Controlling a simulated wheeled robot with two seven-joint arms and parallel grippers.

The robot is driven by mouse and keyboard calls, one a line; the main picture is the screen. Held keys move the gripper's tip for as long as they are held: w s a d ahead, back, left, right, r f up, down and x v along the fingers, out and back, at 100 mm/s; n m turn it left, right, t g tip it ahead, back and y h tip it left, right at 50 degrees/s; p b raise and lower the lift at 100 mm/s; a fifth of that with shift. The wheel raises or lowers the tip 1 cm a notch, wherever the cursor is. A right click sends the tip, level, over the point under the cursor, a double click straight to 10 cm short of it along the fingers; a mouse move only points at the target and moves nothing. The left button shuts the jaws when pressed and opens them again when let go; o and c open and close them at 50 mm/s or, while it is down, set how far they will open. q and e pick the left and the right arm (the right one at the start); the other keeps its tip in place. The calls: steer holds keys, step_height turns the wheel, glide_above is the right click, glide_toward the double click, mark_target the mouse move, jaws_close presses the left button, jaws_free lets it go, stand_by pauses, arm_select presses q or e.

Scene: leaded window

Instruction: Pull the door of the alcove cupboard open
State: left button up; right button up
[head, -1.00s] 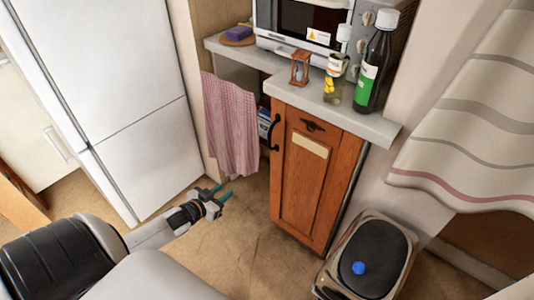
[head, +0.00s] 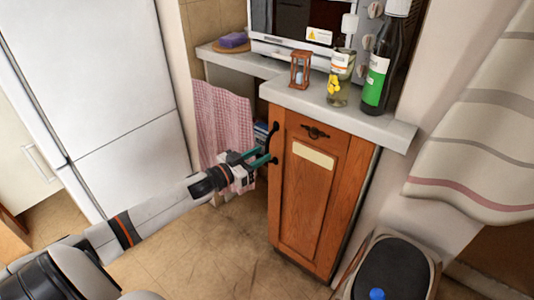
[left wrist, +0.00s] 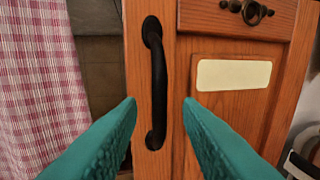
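The alcove cupboard's wooden door (head: 306,206) is closed under the grey worktop. Its black vertical handle (head: 272,141) is at the door's left edge, and it also shows in the left wrist view (left wrist: 158,85). My left gripper (head: 268,156) is at the handle in the head view. In the left wrist view its two teal fingers (left wrist: 158,103) are spread apart, one on each side of the handle's lower part, with gaps between. Whether the handle is fully between the fingertips in depth, I cannot tell. My right gripper is not in view.
A pink checked towel (head: 222,125) hangs left of the cupboard. A bin with a black lid (head: 400,268) stands close to the door's lower right. A bottle (head: 382,70), a jar and an hourglass (head: 301,69) stand on the worktop (head: 345,118). Floor is clear in front.

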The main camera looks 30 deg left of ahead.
mark_target(267, 151)
arm_select(q)
steer(key=shift+x, duration=1.75)
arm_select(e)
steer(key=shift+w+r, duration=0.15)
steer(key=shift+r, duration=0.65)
arm_select(q)
steer(key=shift+c, duration=0.3)
jaws_close()
